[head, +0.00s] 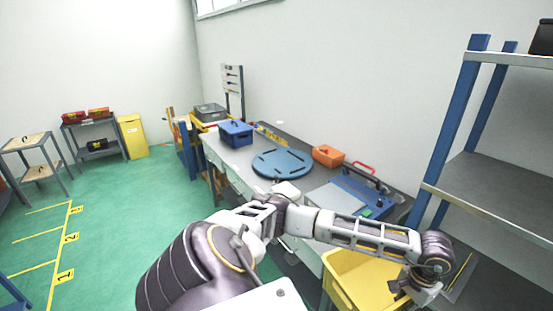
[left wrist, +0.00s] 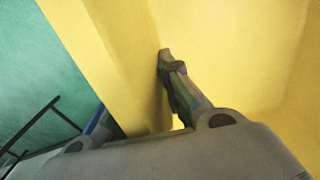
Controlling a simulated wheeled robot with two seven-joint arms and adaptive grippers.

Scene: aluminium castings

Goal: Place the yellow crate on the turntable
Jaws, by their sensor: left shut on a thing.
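The yellow crate (head: 352,278) is at the bottom right of the head view, partly cut off by the frame edge and partly behind my arm. My left gripper (head: 401,288) is shut on the crate's wall at its right side. In the left wrist view, the crate's yellow wall (left wrist: 235,50) fills much of the picture, with one finger (left wrist: 178,85) against it. I cannot tell whether the crate's bottom rests on anything. The turntable (head: 283,162) is a flat blue disc on the grey workbench, with nothing on it. My right gripper is not in view.
A blue bin (head: 236,134) stands left of the turntable, and an orange box (head: 328,156) stands to its right. A blue fixture with a red handle (head: 362,190) is nearer on the bench. A blue-post shelf (head: 490,185) stands at the right. Green floor is open at left.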

